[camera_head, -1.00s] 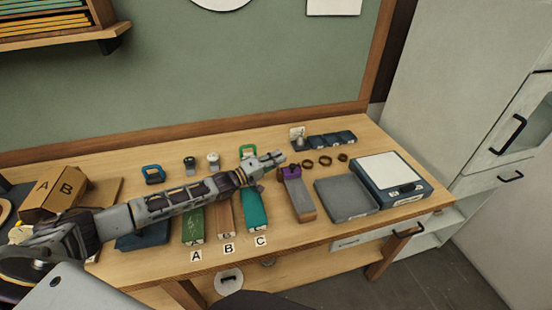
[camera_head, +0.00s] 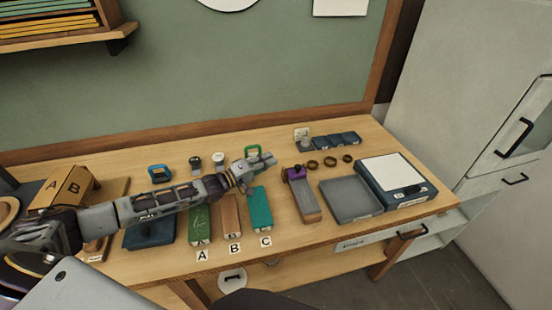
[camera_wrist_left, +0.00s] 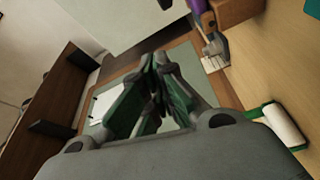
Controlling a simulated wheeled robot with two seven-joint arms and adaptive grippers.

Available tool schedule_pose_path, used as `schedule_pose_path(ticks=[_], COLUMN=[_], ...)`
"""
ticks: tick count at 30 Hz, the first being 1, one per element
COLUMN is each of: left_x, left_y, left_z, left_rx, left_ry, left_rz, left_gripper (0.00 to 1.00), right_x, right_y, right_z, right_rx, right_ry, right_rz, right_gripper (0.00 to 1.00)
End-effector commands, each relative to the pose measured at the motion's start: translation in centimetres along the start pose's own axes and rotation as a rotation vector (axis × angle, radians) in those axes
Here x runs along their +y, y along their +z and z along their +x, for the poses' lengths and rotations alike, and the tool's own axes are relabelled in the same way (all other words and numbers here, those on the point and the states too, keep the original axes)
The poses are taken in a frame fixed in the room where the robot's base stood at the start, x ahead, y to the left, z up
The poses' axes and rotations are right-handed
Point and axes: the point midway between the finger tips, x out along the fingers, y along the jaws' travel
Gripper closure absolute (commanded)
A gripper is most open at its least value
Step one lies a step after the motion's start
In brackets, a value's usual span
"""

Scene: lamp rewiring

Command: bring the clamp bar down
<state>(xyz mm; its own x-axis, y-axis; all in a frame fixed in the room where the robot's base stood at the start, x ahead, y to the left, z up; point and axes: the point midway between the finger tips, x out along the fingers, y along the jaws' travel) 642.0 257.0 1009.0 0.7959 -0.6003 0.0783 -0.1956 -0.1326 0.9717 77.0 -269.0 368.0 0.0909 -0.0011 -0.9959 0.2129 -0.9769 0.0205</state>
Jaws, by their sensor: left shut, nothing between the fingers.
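A narrow wooden block with a grey top (camera_head: 306,202) stands on the bench, right of the teal block. A purple part (camera_head: 294,173) sits at its far end and looks like the clamp. It is too small to tell its bar's angle. In the left wrist view, a purple part (camera_wrist_left: 199,6) shows at the top edge, partly cut off. My left gripper (camera_head: 268,159) is shut and empty, left of the purple part and apart from it, above the bench. Its closed fingers also show in the left wrist view (camera_wrist_left: 158,62). My right gripper is not in view.
Green (camera_head: 200,222), brown (camera_head: 231,215) and teal (camera_head: 261,208) blocks stand below my left arm by labels A, B, C. A green-framed piece (camera_head: 253,150) is close behind the gripper. Dark rings (camera_head: 330,161), a grey tray (camera_head: 350,200) and a blue box (camera_head: 408,188) lie right.

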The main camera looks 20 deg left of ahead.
Motion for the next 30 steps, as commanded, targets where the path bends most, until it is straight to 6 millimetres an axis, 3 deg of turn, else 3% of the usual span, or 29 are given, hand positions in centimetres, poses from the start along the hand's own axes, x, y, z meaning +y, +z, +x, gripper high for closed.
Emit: schedule_pose_path(ticks=[6, 12, 30], left_x=[-1.0, -1.3, -1.3], left_y=[-0.6, -0.9, -1.0], left_z=[-2.4, -3.6, -3.8], left_rx=[0.000, 0.000, 0.000], left_ry=[-0.003, -0.002, 0.000], left_rz=[0.002, 0.002, 0.001], left_gripper=[1.00, 1.00, 1.00], right_x=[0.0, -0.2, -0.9], right_y=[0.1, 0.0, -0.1], right_z=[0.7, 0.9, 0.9], right_rx=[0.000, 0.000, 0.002], right_ry=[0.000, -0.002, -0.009], right_rz=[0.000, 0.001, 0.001], right_gripper=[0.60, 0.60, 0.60])
